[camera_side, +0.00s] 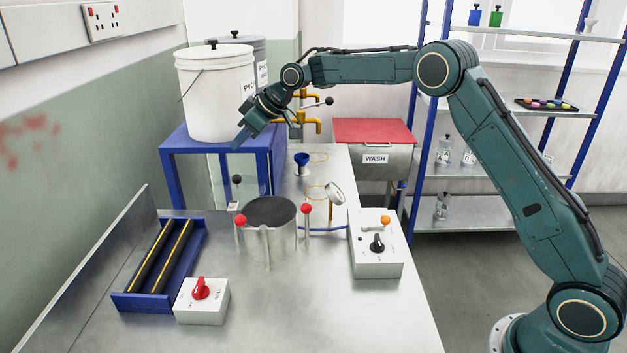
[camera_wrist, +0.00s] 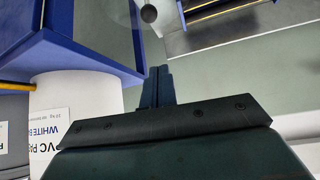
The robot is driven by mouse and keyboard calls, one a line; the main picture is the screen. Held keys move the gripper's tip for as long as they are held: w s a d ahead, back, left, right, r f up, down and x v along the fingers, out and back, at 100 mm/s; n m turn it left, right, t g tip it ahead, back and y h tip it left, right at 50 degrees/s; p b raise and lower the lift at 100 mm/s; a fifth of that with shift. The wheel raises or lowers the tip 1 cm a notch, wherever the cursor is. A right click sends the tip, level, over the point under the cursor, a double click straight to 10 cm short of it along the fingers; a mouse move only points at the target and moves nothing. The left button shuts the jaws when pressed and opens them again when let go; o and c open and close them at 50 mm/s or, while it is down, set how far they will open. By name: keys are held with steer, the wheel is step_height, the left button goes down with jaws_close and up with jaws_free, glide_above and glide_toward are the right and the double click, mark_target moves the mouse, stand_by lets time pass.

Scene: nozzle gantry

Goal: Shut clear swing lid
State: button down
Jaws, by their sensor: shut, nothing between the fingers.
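A pale see-through panel (camera_side: 222,172), which looks like the clear swing lid, stands roughly upright in front of the blue stand in the side view. Its edges are faint and its hinge cannot be made out. A dark ball knob (camera_side: 237,180) is close by it, and a grey ball shows in the wrist view (camera_wrist: 148,13). A metal pot (camera_side: 270,232) with a dark top stands on the bench in front. My gripper (camera_side: 240,138) is shut and empty, pointing down beside the blue stand, above the knob. Its closed fingers also show in the wrist view (camera_wrist: 158,72).
White bucket (camera_side: 216,95) stands on the blue stand (camera_side: 175,155), close to my gripper. Red-knobbed posts (camera_side: 306,208) flank the pot. A control box (camera_side: 376,262), a red-switch box (camera_side: 201,305) and a blue tray (camera_side: 140,300) sit on the bench.

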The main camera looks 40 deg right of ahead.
steer(key=shift+w+f, duration=0.25)
steer(key=shift+a+f, duration=0.1)
steer(key=shift+f, duration=0.05)
glide_above(220, 186)
steer(key=shift+s+f, duration=0.1)
steer(key=shift+f, duration=3.45)
steer(key=shift+s+d+f, duration=0.15)
steer(key=shift+s+d, duration=0.4)
steer(key=shift+s, duration=0.25)
steer(key=shift+s+d+f, duration=0.15)
steer(key=shift+s+d, duration=0.4)
steer(key=shift+s, duration=0.2)
